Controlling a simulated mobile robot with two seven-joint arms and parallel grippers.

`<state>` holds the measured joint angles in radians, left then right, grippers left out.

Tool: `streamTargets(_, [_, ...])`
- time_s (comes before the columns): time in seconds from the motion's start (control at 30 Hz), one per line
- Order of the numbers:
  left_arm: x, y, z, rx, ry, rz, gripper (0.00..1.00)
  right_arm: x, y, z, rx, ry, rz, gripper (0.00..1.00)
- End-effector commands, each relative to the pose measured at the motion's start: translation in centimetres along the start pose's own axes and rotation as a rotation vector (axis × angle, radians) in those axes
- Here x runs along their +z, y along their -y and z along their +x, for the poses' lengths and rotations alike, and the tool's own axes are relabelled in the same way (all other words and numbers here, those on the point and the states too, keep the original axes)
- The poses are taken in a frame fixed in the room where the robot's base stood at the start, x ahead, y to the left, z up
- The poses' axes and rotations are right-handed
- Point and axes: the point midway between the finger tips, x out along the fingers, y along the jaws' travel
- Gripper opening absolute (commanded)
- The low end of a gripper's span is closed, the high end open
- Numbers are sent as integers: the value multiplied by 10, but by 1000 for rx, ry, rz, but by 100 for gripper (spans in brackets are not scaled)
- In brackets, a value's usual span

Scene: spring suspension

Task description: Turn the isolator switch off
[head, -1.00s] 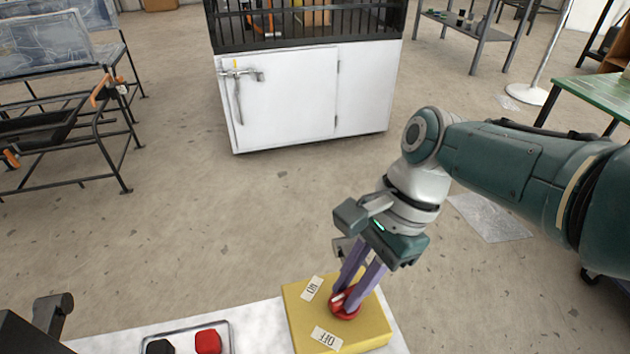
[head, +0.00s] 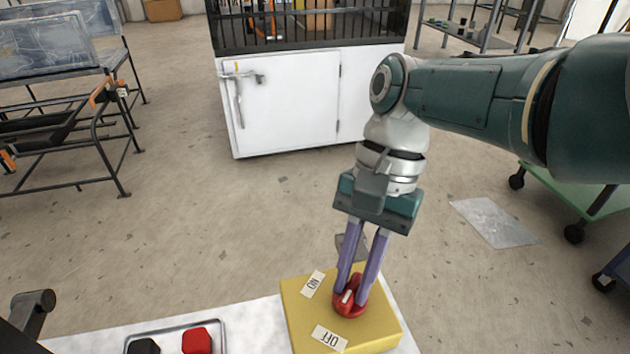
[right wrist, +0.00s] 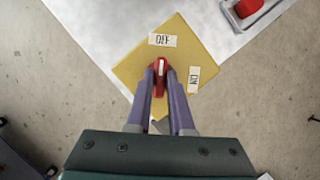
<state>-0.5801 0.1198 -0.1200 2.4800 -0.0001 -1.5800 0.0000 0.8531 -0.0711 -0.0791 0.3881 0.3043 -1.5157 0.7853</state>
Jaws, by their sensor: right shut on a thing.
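The ON label (right wrist: 195,78) is off to the right there. My left gripper is not in view.
A metal tray (head: 218,338) with a red block (head: 197,341) and a black block (head: 144,346) lies left of the switch on the white table (head: 262,318). A white cabinet (head: 290,105) stands behind, with open floor between.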

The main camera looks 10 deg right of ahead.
Motion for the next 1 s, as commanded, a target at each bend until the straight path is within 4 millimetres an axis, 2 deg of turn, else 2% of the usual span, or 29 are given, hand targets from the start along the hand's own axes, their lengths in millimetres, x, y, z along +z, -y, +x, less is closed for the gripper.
streamTargets(0.37, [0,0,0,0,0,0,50,0,-1,1,4,-3,-7,0])
streamTargets(0.4, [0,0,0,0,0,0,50,0,-1,1,4,-3,-7,23])
streamTargets(0.63, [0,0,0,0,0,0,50,0,0,0,3,-2,-5,49])
streamTargets(0.87, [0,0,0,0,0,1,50,0,0,0,2,-1,-4,50])
streamTargets(1.0, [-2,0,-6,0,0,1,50,0,0,-11,0,-3,-4,50])
